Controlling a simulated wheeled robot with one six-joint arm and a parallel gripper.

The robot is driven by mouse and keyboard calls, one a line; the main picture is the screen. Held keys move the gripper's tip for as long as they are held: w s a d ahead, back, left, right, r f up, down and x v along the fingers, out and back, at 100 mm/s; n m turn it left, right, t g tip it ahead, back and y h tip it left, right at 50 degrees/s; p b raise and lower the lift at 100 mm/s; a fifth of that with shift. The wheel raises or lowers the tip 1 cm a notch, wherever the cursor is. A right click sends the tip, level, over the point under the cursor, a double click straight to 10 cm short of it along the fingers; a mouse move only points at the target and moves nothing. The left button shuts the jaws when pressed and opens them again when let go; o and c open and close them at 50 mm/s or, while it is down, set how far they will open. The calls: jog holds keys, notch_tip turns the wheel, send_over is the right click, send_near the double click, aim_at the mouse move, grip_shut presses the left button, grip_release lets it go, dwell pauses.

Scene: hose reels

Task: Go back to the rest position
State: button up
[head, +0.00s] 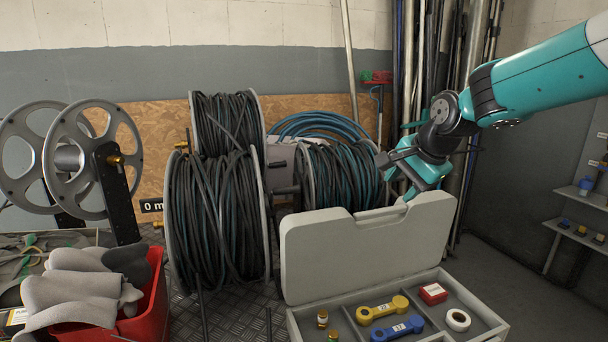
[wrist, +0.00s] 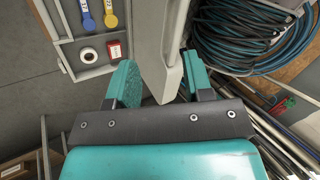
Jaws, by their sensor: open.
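My teal gripper (head: 394,176) is at the upper right in the head view, just above the raised lid of the grey case (head: 345,254). In the wrist view, its two teal fingers (wrist: 160,82) stand apart with nothing held. The lid edge (wrist: 150,40) shows in the gap between them, beyond the fingertips; I cannot tell how far off it is. My arm reaches in from the upper right of the head view.
The open case holds a yellow tool (head: 382,310), a blue tool (head: 398,328), a red box (head: 433,293) and a white tape roll (head: 458,320). Hose reels (head: 215,215) stand left of the gripper. Pipes (head: 470,60) lean behind it. A red bin (head: 150,310) holds grey cloths.

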jog(key=s+a+f+n+g, duration=0.1)
jog(key=s+a+n+g, duration=0.2)
jog(key=s+n, duration=0.6)
jog(key=s+a+f+n+g+y, duration=0.1)
jog(key=s+a+n, duration=0.4)
jog(key=s, duration=2)
jog(key=f+n+g, duration=0.1)
jog(key=n, duration=0.3)
jog(key=shift+s+a+f+n+g+y, duration=0.2)
jog(key=shift+s+a+n+g+y, duration=0.1)
jog(key=shift+a+g, duration=0.1)
jog(key=shift+w, duration=0.1)
